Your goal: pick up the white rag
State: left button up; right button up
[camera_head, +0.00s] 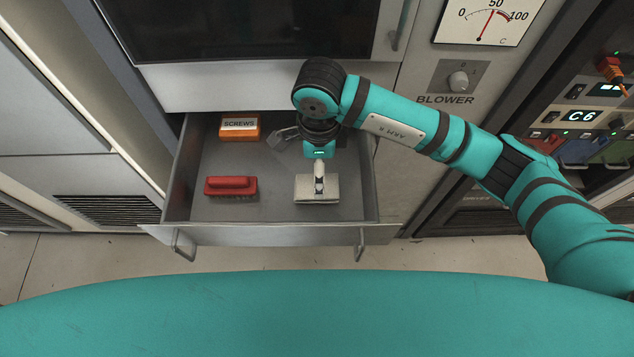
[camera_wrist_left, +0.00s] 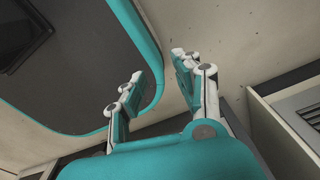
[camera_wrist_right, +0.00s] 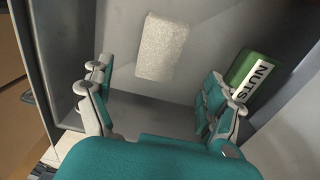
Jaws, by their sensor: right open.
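The white rag (camera_head: 331,190) lies folded flat on the floor of the open drawer (camera_head: 275,205), at the right in the head view. It also shows in the right wrist view (camera_wrist_right: 162,47), beyond the fingertips and not between them. My right gripper (camera_head: 319,178) reaches down over the rag and partly covers it in the head view. In the right wrist view this gripper (camera_wrist_right: 155,82) is open and empty. My left gripper (camera_wrist_left: 158,75) shows in the left wrist view only, open and empty, away from the drawer.
The drawer also holds an orange SCREWS box (camera_head: 240,128), a red brush (camera_head: 231,186) and a grey metal object (camera_head: 282,138). A green NUTS box (camera_wrist_right: 252,72) is close to the right gripper's right finger in the right wrist view. The drawer walls surround the work space.

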notch_tip(320, 180, down, 2)
jog(key=shift+f, duration=0.25)
jog(key=shift+f+p, duration=0.3)
jog(key=shift+p, duration=0.05)
notch_tip(320, 180, down, 4)
jog(key=shift+s+d+r+p, duration=0.1)
jog(key=shift+r+p, duration=0.05)
jog(key=shift+p, duration=0.45)
jog(key=shift+f, duration=0.3)
pick_arm(q)
jog(key=shift+w+d+r, duration=0.1)
jog(key=shift+w+r, duration=0.8)
jog(key=shift+r, duration=0.25)
pick_arm(e)
jog(key=shift+f, duration=0.15)
pick_arm(q)
jog(key=shift+w, duration=0.15)
pick_arm(e)
jog(key=c, duration=1.1)
